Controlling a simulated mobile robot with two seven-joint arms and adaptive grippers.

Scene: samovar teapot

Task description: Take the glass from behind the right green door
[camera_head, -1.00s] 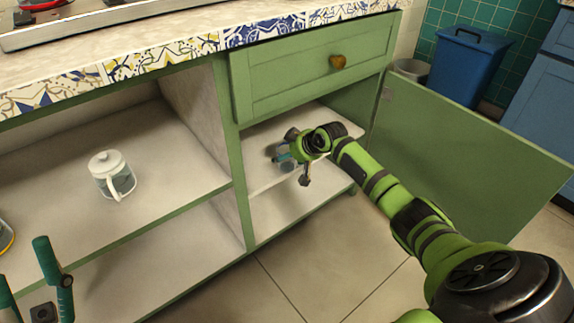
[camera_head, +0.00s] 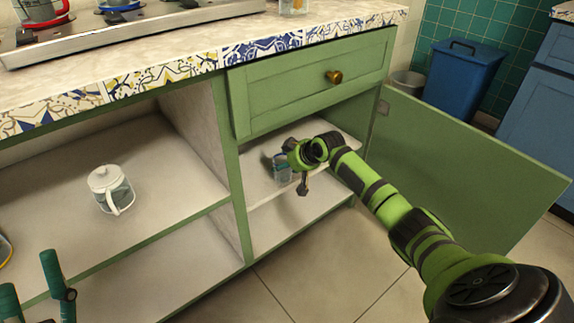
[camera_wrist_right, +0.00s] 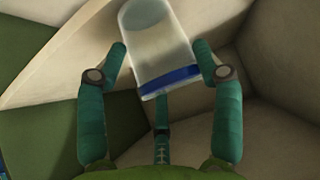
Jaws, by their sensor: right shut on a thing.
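A clear glass (camera_head: 282,170) with a blue band is at the upper shelf (camera_head: 259,188) of the right compartment. The right green door (camera_head: 455,165) stands wide open. My right gripper (camera_head: 292,168) reaches into this compartment, shut on the glass. In the right wrist view the glass (camera_wrist_right: 158,45) sits between the two teal fingers (camera_wrist_right: 159,62), its blue band toward the palm. I cannot tell whether the glass still touches the shelf. My left gripper (camera_head: 28,272) is at the lower left, its fingers apart and empty, away from the glass.
A green drawer (camera_head: 312,83) with a brass knob is shut above the glass. A divider (camera_head: 234,170) separates the left compartment, where a white-lidded glass teapot (camera_head: 110,190) stands. A tiled countertop edge (camera_head: 190,68) runs above. The floor (camera_head: 310,270) before the cabinet is clear.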

